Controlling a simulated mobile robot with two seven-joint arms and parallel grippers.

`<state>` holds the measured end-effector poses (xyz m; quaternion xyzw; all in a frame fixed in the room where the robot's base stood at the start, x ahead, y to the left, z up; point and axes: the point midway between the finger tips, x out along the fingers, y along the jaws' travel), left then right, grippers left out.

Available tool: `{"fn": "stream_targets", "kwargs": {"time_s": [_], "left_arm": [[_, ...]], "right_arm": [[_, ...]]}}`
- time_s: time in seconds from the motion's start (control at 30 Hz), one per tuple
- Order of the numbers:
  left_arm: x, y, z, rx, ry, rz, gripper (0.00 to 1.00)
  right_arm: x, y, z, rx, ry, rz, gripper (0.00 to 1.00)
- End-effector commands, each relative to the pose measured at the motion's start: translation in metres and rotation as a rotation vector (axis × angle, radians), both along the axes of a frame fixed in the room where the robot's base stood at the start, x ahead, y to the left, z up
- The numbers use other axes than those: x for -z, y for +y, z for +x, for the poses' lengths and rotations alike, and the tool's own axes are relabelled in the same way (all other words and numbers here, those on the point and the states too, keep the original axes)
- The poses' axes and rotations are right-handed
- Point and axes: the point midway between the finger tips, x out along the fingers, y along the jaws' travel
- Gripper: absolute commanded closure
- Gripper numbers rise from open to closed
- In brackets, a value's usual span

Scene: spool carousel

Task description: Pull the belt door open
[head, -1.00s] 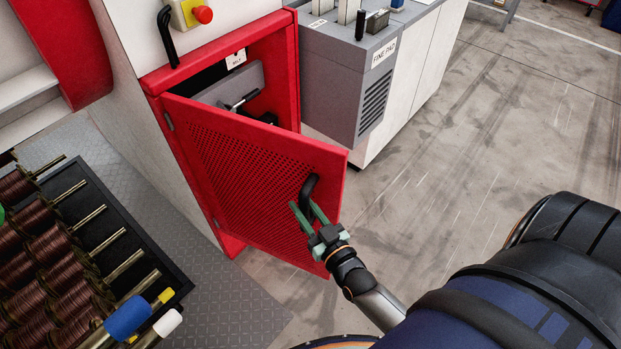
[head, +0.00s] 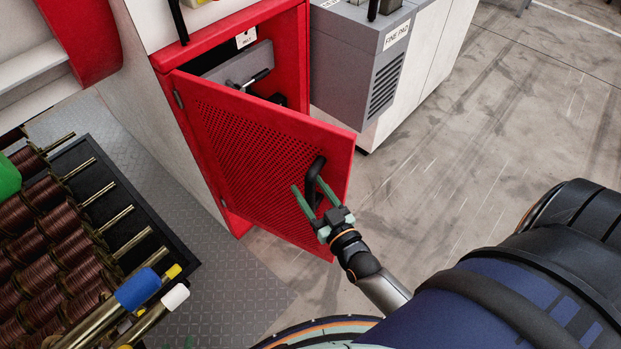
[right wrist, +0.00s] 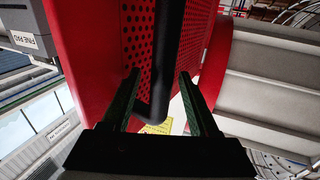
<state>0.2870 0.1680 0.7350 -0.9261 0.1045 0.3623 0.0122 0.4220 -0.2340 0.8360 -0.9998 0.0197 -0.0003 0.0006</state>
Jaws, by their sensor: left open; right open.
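The belt door (head: 240,150), a red perforated panel, stands partly open on its left hinges in front of a red cabinet (head: 165,62). Its black bar handle (head: 314,178) is near the free edge. My right gripper (head: 308,187) is open, one green finger on each side of the handle. In the right wrist view, the handle (right wrist: 159,70) runs between the open fingers (right wrist: 158,75), with a gap visible on both sides. My left gripper is not in view.
Inside the cabinet are a grey plate and a lever (head: 250,80). A grey and white unit (head: 375,75) stands right of it. A rack of copper spools (head: 50,240) with protruding rods is at lower left. Floor (head: 460,160) right of the door is clear.

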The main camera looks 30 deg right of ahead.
Motion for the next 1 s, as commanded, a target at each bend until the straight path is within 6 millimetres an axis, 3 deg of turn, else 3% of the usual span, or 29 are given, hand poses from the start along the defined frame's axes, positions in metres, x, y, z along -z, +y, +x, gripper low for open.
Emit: {"fn": "stream_targets", "kwargs": {"time_s": [0.27,0.7,1.0], "left_arm": [[0.001,0.000,0.000,0.000,0.000,0.000,0.50],[0.006,0.000,0.000,0.000,0.000,0.000,0.50],[0.008,0.000,0.000,0.000,0.000,0.000,0.50]], "right_arm": [[0.002,0.000,-0.009,0.000,0.004,0.000,0.39],[0.002,0.004,-0.092,-0.001,0.005,0.000,0.39],[0.000,0.005,-0.123,-0.001,0.000,0.000,0.39]]}}
